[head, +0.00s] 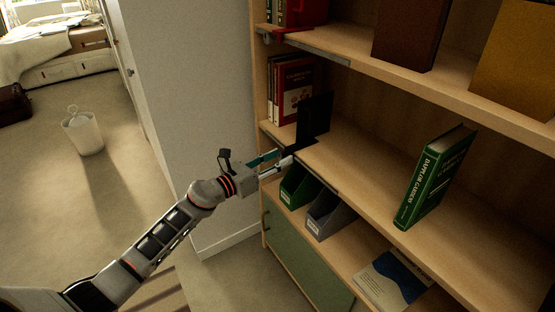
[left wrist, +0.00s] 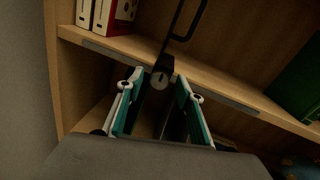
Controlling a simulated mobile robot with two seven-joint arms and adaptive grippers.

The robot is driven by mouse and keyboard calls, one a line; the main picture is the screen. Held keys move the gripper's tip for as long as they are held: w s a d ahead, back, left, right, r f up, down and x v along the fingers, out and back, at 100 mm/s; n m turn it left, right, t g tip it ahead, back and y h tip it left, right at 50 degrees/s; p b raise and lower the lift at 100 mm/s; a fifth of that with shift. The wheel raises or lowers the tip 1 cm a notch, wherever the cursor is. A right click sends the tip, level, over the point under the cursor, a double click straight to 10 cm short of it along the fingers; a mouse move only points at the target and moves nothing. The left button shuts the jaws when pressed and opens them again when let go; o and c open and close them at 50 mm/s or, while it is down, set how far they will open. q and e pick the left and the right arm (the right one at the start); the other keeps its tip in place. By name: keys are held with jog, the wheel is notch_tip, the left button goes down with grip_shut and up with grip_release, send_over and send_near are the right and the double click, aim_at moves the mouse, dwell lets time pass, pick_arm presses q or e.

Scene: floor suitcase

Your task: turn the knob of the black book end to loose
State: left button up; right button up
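The black book end (head: 316,116) stands upright on the middle shelf beside a short row of books. My left gripper (head: 288,160) reaches this edge from the front left. In the left wrist view, its teal-padded fingers (left wrist: 157,88) are apart, with the knob showing between their tips. I cannot tell whether either finger touches it. The knob is hard to make out in the head view. My right gripper is not in view.
A green book (head: 435,178) leans on the middle shelf to the right, with bare shelf between. A green file holder (head: 297,190) and a grey one (head: 328,215) stand below the gripper. The upper shelf (head: 480,103) overhangs. A white bin (head: 83,135) stands on the floor.

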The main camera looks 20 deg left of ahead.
pick_arm(q)
grip_shut()
